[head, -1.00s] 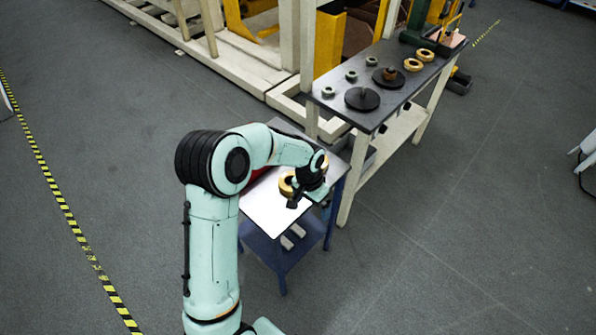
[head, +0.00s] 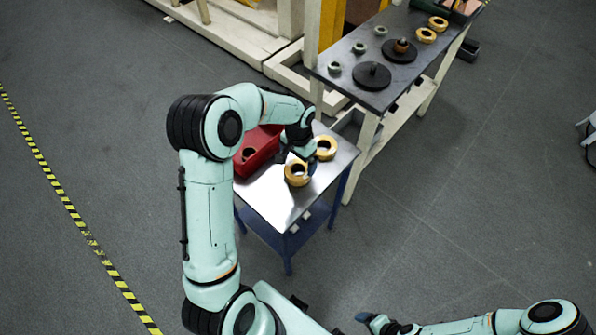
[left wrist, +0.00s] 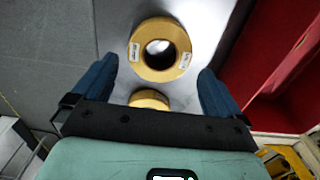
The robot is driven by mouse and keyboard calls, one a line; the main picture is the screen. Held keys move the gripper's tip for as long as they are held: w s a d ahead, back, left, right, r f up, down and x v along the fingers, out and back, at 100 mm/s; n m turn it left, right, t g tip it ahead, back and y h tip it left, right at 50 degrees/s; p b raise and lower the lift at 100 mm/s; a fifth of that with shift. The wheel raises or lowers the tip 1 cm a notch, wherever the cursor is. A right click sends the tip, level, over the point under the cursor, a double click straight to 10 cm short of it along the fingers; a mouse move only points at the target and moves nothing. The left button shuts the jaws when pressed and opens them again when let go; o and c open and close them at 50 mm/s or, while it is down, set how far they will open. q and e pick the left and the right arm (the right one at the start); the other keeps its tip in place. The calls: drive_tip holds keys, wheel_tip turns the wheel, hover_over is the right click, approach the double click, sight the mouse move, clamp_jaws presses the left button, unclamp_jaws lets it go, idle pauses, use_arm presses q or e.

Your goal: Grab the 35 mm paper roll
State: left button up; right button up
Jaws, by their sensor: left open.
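Two yellow paper rolls lie on the metal top (head: 268,200) of a small blue cart: a nearer roll (head: 297,182) and a farther roll (head: 334,150). I cannot tell which is the 35 mm one. My left gripper (head: 297,160) is open above the cart, close to both rolls and partly hiding the space between them. In the left wrist view, a labelled roll (left wrist: 144,62) lies ahead between the open fingers (left wrist: 157,75), and the other roll (left wrist: 149,95) is partly hidden by the gripper's body. My right gripper (head: 368,322) is low at the bottom edge, its jaws unclear.
A red bin (head: 262,143) stands on the cart, left of the gripper; it also shows in the left wrist view (left wrist: 262,45). A long dark table (head: 350,88) behind holds black discs, small grey rings and more yellow rolls.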

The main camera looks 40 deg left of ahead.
sight(299, 174)
use_arm(q)
drive_tip(key=f, duration=0.6)
drive_tip(key=shift+w, duration=0.25)
drive_tip(key=shift+s+r, duration=0.1)
drive_tip(key=c, duration=0.8)
